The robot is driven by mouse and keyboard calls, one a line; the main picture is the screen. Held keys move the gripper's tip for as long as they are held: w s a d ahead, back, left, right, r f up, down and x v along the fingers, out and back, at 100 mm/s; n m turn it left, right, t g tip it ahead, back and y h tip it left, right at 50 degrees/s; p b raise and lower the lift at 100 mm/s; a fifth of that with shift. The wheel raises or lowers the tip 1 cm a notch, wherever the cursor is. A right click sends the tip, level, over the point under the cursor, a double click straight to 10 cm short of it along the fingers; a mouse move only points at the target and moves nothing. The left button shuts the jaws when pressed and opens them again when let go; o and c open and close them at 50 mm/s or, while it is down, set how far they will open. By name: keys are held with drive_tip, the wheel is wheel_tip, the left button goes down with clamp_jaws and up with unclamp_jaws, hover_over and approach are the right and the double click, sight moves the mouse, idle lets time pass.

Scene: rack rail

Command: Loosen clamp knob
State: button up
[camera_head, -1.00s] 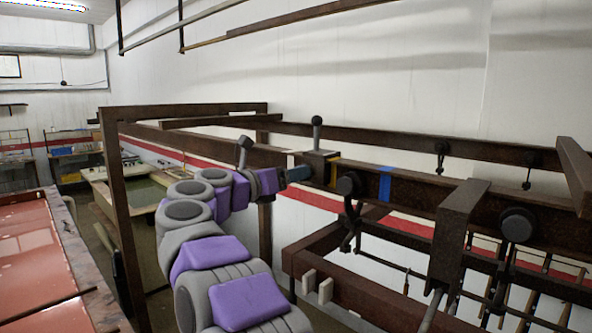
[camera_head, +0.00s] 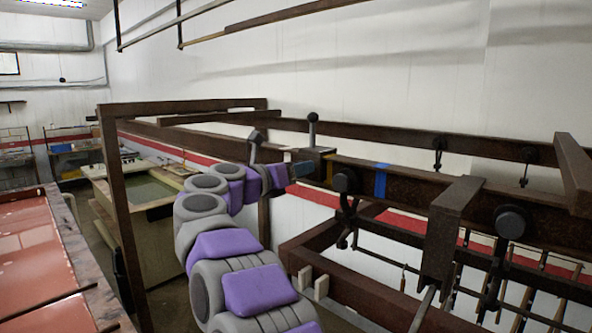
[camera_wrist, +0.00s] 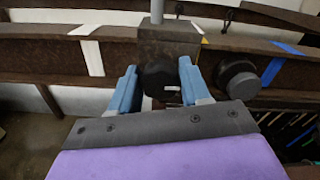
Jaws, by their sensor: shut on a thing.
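The clamp is a dark brown block (camera_head: 316,157) on the rusty rail, with an upright grey post on top. The block also shows in the wrist view (camera_wrist: 168,40). Its black round knob (camera_wrist: 160,76) faces my gripper in the wrist view. My gripper (camera_wrist: 159,84) has its two blue fingers on either side of this knob, shut on it. In the head view my gripper (camera_head: 300,168) is at the left of the block, small and partly hard to make out. The knob is hidden there.
A second black knob (camera_wrist: 238,78) sits on the rail right of my gripper. White tape, a yellow mark and a blue band (camera_head: 381,181) mark the rail. A rusty frame post (camera_head: 120,210) stands left of my arm. Red-topped tables (camera_head: 40,255) are at the left.

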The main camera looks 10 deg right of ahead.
drive_tip(key=shift+c, duration=1.1)
